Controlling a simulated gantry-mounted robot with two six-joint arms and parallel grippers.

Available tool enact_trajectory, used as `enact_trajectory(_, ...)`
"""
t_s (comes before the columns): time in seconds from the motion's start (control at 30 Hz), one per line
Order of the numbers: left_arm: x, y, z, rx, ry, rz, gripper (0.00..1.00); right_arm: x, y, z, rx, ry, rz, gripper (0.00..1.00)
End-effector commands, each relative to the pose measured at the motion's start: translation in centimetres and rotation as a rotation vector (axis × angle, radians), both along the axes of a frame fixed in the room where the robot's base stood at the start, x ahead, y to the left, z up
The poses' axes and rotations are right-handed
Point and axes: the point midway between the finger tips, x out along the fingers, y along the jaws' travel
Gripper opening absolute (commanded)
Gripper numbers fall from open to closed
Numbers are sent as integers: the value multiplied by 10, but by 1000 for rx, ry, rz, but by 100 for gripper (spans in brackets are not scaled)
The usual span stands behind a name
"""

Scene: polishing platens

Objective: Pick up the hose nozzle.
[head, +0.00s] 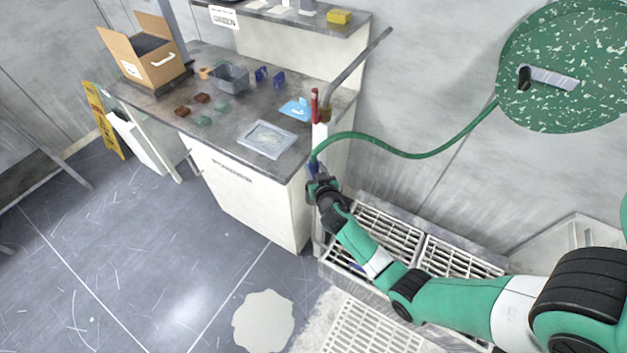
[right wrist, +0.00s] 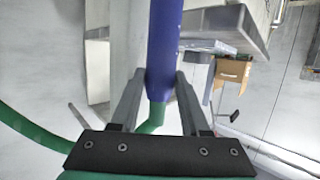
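The hose nozzle is a blue tube (right wrist: 163,45) that runs up through the top middle of the right wrist view. Its lower end meets the green hose (right wrist: 155,116). In the head view only a little blue of the nozzle (head: 313,166) shows beside the bench's near corner, just above my right gripper (head: 318,182). In the right wrist view the two fingers of my right gripper (right wrist: 161,78) stand on either side of the nozzle, very close to it. Whether they press on it cannot be told. My left gripper is out of view.
The bench (head: 225,130) carries a cardboard box (head: 150,65), a grey bin (head: 230,77) and small parts. A red-handled pipe (head: 315,105) rises at its corner. White grates (head: 390,230) lie below.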

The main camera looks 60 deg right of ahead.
Motion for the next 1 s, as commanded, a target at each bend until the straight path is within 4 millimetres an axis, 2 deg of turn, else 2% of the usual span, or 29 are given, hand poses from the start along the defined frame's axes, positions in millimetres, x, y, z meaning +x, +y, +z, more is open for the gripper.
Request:
enact_trajectory(0.03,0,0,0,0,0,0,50,0,0,0,0,0,0,34)
enact_trajectory(0.2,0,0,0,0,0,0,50,0,0,0,0,0,0,3)
enact_trajectory(0.23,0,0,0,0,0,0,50,0,0,0,0,0,0,0)
enact_trajectory(1.0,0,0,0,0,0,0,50,0,0,0,-1,1,0,0)
